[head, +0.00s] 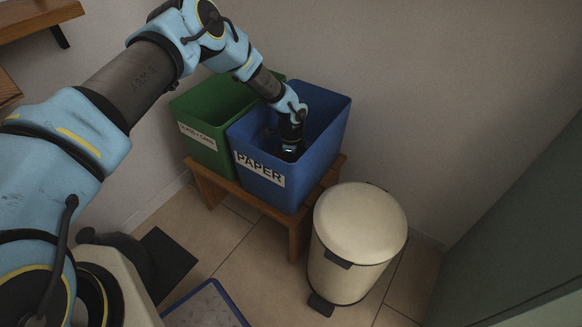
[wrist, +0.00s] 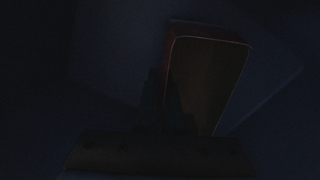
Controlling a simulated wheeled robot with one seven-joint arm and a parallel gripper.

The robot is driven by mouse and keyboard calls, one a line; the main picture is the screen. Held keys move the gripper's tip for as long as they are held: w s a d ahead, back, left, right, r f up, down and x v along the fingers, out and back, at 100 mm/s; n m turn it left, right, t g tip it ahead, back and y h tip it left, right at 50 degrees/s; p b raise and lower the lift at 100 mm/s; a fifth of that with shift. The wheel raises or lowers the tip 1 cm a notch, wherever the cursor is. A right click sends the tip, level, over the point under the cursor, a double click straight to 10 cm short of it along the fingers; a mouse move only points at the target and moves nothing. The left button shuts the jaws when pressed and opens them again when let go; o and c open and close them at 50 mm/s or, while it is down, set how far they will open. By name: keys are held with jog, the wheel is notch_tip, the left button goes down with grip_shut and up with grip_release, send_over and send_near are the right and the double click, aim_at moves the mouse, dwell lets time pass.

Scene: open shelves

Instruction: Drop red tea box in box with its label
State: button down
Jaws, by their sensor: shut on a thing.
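A blue box (head: 325,125) with a white label reading PAPER stands on a wooden bench. My arm reaches down into it, and my gripper (head: 291,150) is inside the blue box, its fingertips hidden by the box in the head view. In the dark wrist view my gripper (wrist: 170,105) is shut on a box (wrist: 207,80) with a reddish edge, which looks like the red tea box. Something flat and paler lies beyond it. The tea box does not show in the head view.
A green box (head: 200,135) with a label stands left of the blue one on the same wooden bench (head: 297,235). A cream pedal bin (head: 358,240) stands in front to the right. A blue-rimmed tray (head: 205,308) lies at the bottom.

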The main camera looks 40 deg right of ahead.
jog(key=shift+f, duration=0.2)
jog(key=c, duration=1)
grip_release()
jog(key=shift+c, duration=0.2)
jog(key=shift+r, duration=0.15)
jog(key=shift+r+p, duration=0.6)
jog(key=shift+p, duration=0.1)
notch_tip(320, 180, up, 12)
jog(key=shift+w+d, duration=0.15)
jog(key=shift+d, duration=0.1)
jog(key=shift+f, duration=0.1)
